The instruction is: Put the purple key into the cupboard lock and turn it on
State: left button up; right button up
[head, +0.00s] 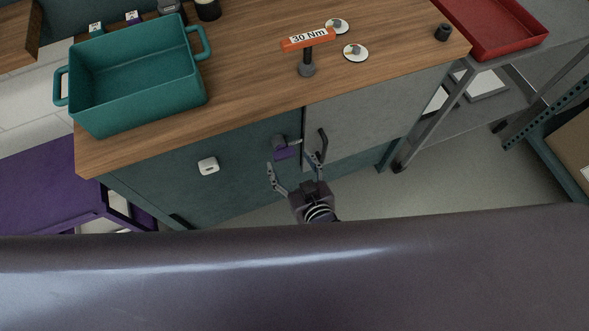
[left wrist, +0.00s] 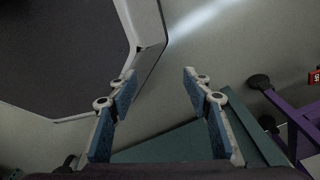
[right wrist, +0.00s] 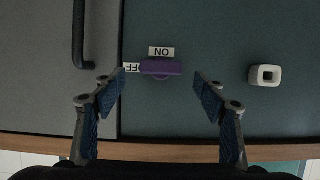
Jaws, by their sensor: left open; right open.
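The purple key (head: 287,153) sits at the dark lock (head: 278,141) on the teal cupboard (head: 235,165) front, just below the countertop. In the right wrist view the purple key (right wrist: 161,68) shows its broad bow lying level, with the ON label (right wrist: 161,51) above it and the partly covered OFF label (right wrist: 131,68) at its left. How deep it sits is hidden. My right gripper (head: 292,162) is open before the cupboard, its fingers to either side of the key and apart from it. My left gripper (left wrist: 160,78) is open and empty above the floor.
A black door handle (head: 321,146) stands close to the right of the lock, and a white square fitting (head: 208,166) is on the left. A red tray (head: 490,30) is at right.

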aim_at(286, 157)
pick_arm(q)
jog(key=shift+s+a+f, duration=0.15)
jog(key=shift+s+a, duration=0.65)
jog(key=shift+s, duration=0.1)
pick_arm(e)
jog(key=shift+x, duration=2.05)
jog(key=shift+c, duration=0.3)
